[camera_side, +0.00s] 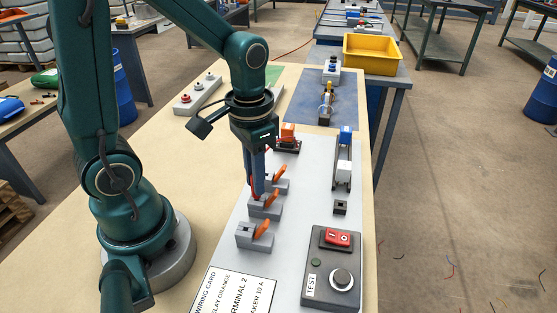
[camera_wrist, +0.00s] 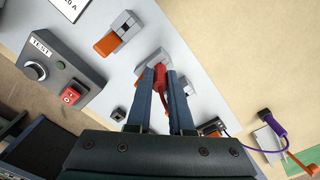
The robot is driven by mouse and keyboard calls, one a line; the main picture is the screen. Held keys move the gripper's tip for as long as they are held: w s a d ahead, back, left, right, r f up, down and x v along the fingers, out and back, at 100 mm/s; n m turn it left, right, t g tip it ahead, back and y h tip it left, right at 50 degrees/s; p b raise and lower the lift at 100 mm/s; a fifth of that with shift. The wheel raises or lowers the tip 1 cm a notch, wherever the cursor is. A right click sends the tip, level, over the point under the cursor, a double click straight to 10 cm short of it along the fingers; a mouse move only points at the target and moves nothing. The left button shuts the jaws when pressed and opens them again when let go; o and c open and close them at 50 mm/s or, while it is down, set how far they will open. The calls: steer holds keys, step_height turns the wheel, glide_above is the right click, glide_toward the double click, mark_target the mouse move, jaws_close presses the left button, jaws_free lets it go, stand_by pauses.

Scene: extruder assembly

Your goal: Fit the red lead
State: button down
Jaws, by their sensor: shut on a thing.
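My gripper (camera_side: 258,192) points down over the row of grey terminals with orange levers. It is shut on the red lead (camera_wrist: 161,78), whose red plug shows between the fingertips in the wrist view. In the side view only a thin red strip of the lead (camera_side: 254,188) shows beside the fingers. The fingertips are at the middle terminal (camera_side: 262,209), whose orange lever stands tilted up. Whether the plug's end is inside the terminal or just above it is hidden.
A test box (camera_side: 331,278) with a red switch and knob sits at the front right of the grey panel. A rail with blue and white parts (camera_side: 343,168) is to the right. In the wrist view a purple lead (camera_wrist: 275,127) lies at the right.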

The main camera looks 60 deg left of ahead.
steer(key=shift+f, duration=0.35)
steer(key=c, duration=0.7)
jaws_free()
steer(key=shift+r, duration=2.55)
steer(key=shift+w+d+r, duration=0.1)
steer(key=shift+r, duration=0.3)
steer(key=shift+s+d+r+t, duration=0.5)
steer(key=shift+s+r+t, duration=0.2)
steer(key=shift+t, duration=0.25)
steer(key=shift+s+d+r+t, duration=0.45)
steer(key=shift+s+r+t, duration=0.25)
steer(key=shift+t, duration=0.2)
steer(key=shift+s+d+r+t, duration=0.5)
steer(key=shift+s+r+t, duration=0.1)
steer(key=shift+s+t, duration=0.3)
